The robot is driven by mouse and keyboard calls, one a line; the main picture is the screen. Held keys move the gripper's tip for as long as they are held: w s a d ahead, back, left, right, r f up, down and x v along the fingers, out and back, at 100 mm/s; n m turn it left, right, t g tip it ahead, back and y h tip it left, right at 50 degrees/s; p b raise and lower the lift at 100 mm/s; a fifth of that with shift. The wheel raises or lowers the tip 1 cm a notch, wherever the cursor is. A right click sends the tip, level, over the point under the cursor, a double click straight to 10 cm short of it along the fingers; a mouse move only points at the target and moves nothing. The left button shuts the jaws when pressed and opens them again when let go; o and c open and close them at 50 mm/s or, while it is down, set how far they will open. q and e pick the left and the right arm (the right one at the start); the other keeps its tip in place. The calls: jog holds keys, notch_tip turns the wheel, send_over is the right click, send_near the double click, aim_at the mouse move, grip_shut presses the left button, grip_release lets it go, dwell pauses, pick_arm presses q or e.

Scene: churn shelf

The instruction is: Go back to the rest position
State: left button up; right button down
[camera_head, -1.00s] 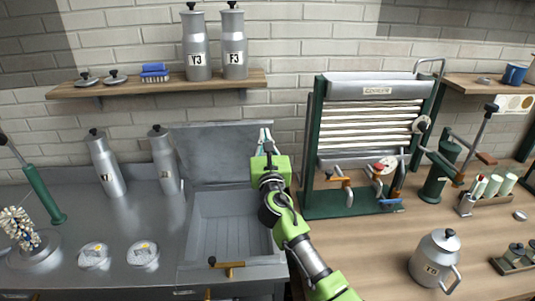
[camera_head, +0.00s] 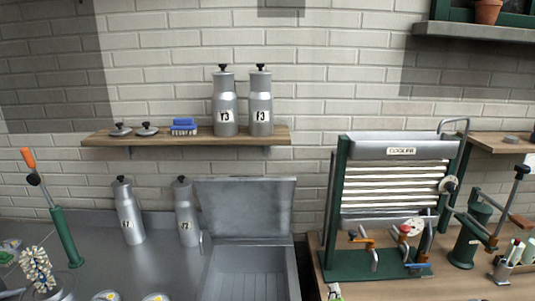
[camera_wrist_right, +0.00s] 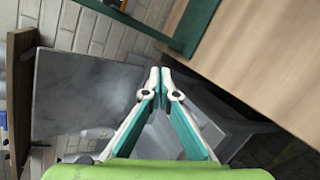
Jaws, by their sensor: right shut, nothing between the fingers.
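My right gripper (camera_head: 334,291) shows only as a small tip at the bottom edge of the head view, in front of the green-framed machine. In the right wrist view its fingers (camera_wrist_right: 160,72) are shut with nothing between them. An open metal bin (camera_head: 247,268) with a raised lid (camera_head: 246,207) stands to the left of the gripper. The lid (camera_wrist_right: 85,95) also shows beyond the fingers in the right wrist view. My left gripper is not in view.
The green-framed machine (camera_head: 343,160) stands on the wooden counter (camera_head: 398,290). Two tall canisters (camera_head: 225,108) stand on the wall shelf (camera_head: 100,138). Two more canisters (camera_head: 128,215) stand on the metal counter (camera_head: 100,268) left of the bin.

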jog(key=s+d+f+m+g+y, duration=0.1)
jog(key=s+d+f+m+g, duration=0.15)
jog(key=s+f+m, duration=0.4)
jog(key=s+d+f+m+g, duration=0.1)
jog(key=s+f+m+g, duration=0.25)
jog(key=s, duration=0.55)
jog(key=s+f+m+g+y, duration=0.3)
jog(key=s+m, duration=0.5)
jog(key=s, duration=0.8)
notch_tip(320, 180, down, 29)
jog(key=s+g+b, duration=0.2)
jog(key=s+b, duration=0.1)
jog(key=s+d+f+g+b, duration=0.1)
jog(key=s+d+f+b, duration=0.1)
jog(key=s+f, duration=1.5)
jog(key=shift+d+f+g+h, duration=0.15)
jog(key=shift+f+g+h, duration=0.2)
jog(key=shift+f, duration=0.3)
